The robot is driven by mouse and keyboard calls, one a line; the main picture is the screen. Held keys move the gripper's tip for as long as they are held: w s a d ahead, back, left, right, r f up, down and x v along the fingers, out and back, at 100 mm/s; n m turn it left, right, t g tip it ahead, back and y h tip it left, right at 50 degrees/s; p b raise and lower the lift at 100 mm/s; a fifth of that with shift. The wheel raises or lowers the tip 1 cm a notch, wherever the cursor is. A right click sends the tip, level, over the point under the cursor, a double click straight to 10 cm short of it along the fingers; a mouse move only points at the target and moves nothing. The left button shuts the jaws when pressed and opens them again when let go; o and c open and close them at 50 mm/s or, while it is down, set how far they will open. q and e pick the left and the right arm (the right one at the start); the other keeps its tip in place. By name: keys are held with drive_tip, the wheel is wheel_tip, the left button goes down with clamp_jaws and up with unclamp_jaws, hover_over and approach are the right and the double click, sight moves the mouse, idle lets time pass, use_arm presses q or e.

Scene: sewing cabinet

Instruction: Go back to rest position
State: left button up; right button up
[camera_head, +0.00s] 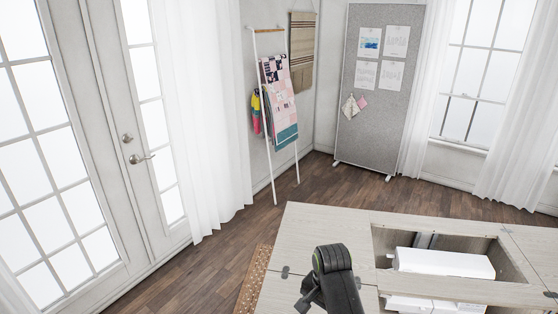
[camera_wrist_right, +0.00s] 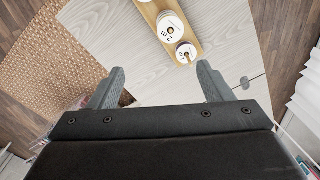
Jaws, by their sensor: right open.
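My right gripper (camera_wrist_right: 158,75) shows in the right wrist view. Its two grey fingers are wide apart with nothing between them. Past the fingertips lies the pale wood cabinet top (camera_wrist_right: 118,35), which shows in the head view too (camera_head: 310,230). One of my dark arm links rises over the cabinet's near left part at the bottom of the head view; I cannot tell which arm it belongs to. My left gripper does not show in either view.
A wooden holder (camera_wrist_right: 196,50) with round white-topped items stands on the cabinet top, just beyond the right gripper's fingers. A white sewing machine (camera_head: 443,263) sits in the cabinet's opening. A woven rug (camera_head: 253,283) lies left of the cabinet. The floor behind (camera_head: 300,190) is clear.

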drive_tip(key=s+d+f+n+t, duration=0.1)
drive_tip(key=s+d+f, duration=0.2)
drive_tip(key=s+d, duration=0.35)
drive_tip(key=s+d+f+n+t, duration=0.1)
drive_tip(key=s+d+f+n, duration=0.15)
drive_tip(key=s+d, duration=0.4)
drive_tip(key=s+d+r+n+t+h, duration=0.1)
drive_tip(key=s+d+r+n, duration=0.15)
drive_tip(key=s, duration=0.65)
drive_tip(key=s+d+r+n+h, duration=0.1)
drive_tip(key=s+d+r+n, duration=0.15)
drive_tip(key=s, duration=0.65)
wheel_tip(320, 180, down, 32)
drive_tip(key=d+f+g+b, duration=0.1)
drive_tip(key=d+b, duration=0.2)
drive_tip(key=b, duration=0.5)
drive_tip(key=s+a+f+b, duration=0.1)
drive_tip(key=s+f+b, duration=0.2)
drive_tip(key=s+f, duration=0.4)
drive_tip(key=s+a+f+g+b, duration=0.1)
drive_tip(key=s+f+b, duration=0.2)
drive_tip(key=s+f, duration=0.4)
wheel_tip(320, 180, down, 9)
drive_tip(key=shift+s+r+m+y, duration=0.2)
drive_tip(key=shift+s+m+y, duration=0.05)
drive_tip(key=shift+m+y, duration=0.2)
